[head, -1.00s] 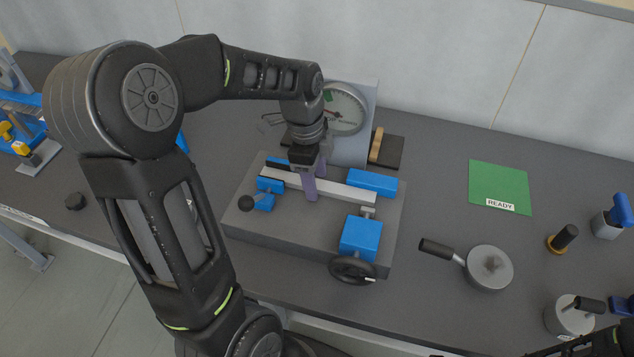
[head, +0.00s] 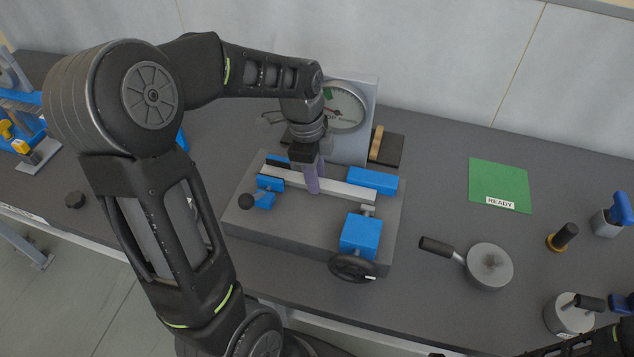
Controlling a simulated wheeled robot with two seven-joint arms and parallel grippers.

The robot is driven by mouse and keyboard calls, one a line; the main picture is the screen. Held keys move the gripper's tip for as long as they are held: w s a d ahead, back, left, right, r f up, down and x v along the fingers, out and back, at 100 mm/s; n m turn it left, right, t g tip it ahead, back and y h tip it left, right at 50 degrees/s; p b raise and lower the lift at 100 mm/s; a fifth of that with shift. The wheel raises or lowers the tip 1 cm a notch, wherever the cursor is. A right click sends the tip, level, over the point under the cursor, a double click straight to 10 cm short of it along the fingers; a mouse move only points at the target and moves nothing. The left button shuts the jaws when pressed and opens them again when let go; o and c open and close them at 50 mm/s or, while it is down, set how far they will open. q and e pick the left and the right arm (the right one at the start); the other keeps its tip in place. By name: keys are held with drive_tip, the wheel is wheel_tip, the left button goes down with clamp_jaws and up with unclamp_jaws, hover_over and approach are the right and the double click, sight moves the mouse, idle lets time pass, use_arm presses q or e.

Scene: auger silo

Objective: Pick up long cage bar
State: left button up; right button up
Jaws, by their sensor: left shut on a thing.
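The long cage bar (head: 348,190) is a pale silver strip. It lies lengthwise along the grey fixture block (head: 290,229), among its blue clamp parts. My left gripper (head: 313,187) points down from above with its purple fingers shut on the bar near its middle. Any gap under the bar is too small to tell. A dark part of my right arm shows at the bottom right corner, but its gripper is not visible.
A dial gauge (head: 344,108) stands behind the fixture. A blue clamp (head: 361,237) with a black handwheel (head: 353,268) is at its front right. A green READY mat (head: 500,186), a handled round pan (head: 489,266) and several small parts lie to the right. Table between is clear.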

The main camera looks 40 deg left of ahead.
use_arm(q)
clamp_jaws()
drive_tip(key=shift+r, duration=0.1)
idle(0.8)
